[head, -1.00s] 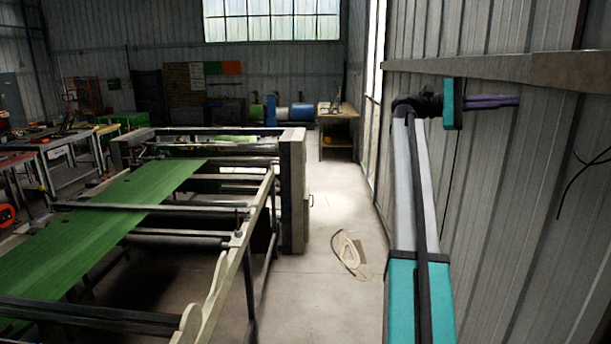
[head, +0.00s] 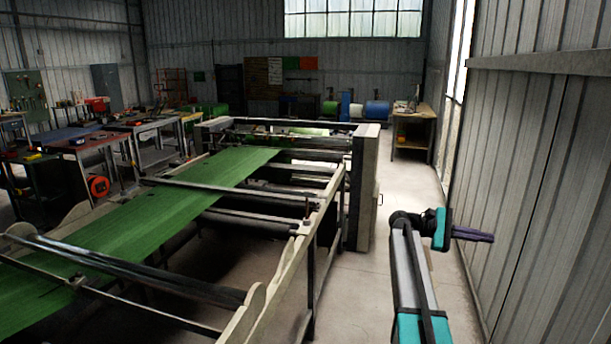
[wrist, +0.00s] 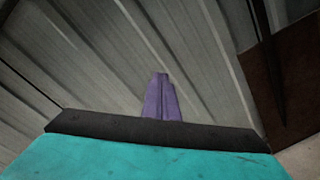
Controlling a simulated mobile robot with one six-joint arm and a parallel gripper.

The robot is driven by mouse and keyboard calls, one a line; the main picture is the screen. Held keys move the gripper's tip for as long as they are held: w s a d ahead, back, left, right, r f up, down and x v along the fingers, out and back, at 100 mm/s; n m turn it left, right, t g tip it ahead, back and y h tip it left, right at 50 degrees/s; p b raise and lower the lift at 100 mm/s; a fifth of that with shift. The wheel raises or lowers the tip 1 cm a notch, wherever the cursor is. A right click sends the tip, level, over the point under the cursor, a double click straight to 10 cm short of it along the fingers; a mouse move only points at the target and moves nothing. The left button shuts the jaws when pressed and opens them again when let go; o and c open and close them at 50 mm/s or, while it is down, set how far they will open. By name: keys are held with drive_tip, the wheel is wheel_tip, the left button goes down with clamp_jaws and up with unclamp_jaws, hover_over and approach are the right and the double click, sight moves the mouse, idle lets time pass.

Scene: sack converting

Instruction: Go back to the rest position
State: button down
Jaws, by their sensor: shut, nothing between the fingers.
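My gripper (head: 484,236) shows at the right of the head view, at the end of my teal and grey arm. Its purple fingers point right, towards the corrugated metal wall (head: 540,200). In the wrist view the purple fingers (wrist: 161,98) lie together, shut with nothing between them. The wall (wrist: 90,60) fills most of the wrist view behind them. I cannot tell the exact gap between the fingertips and the wall.
The converting machine (head: 362,190), with a green sheet (head: 150,215) running over it, stands left of my arm. A clear strip of floor (head: 420,190) runs between machine and wall. A wooden table (head: 428,125) stands at the back; workbenches (head: 90,145) are at the left.

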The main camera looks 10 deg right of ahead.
drive_tip(key=a+f+n+t, duration=0.1)
drive_tip(key=a+f, duration=0.3)
drive_tip(key=f, duration=0.4)
drive_tip(key=a+f+n+t+y+b, duration=0.1)
drive_tip(key=a+f, duration=0.2)
drive_tip(key=f, duration=0.4)
drive_tip(key=a+f+n+t, duration=0.1)
drive_tip(key=a+f, duration=0.3)
drive_tip(key=f, duration=0.4)
drive_tip(key=s+a+f+n+y+b, duration=0.1)
drive_tip(key=s+a+f, duration=0.25)
drive_tip(key=f, duration=0.35)
drive_tip(key=s+a+f+t+y, duration=0.1)
drive_tip(key=s+a+f, duration=0.1)
drive_tip(key=a+f, duration=0.45)
drive_tip(key=s+a+f+n+y+b, duration=0.1)
drive_tip(key=s+a+f, duration=0.15)
drive_tip(key=f, duration=0.65)
drive_tip(key=s+a+f+m+g+y+b, duration=0.1)
drive_tip(key=s+a+f+y, duration=0.2)
drive_tip(key=s+a+f, duration=0.7)
drive_tip(key=s+a+f+y, duration=0.3)
drive_tip(key=s+a+f, duration=0.5)
drive_tip(key=s, duration=0.4)
drive_tip(key=s+a+f+m+y, duration=0.2)
drive_tip(key=s+a+m+y, duration=0.3)
drive_tip(key=a, duration=0.6)
drive_tip(key=shift+s+m, duration=0.3)
drive_tip(key=shift+m, duration=0.8)
drive_tip(key=shift+a, duration=0.1)
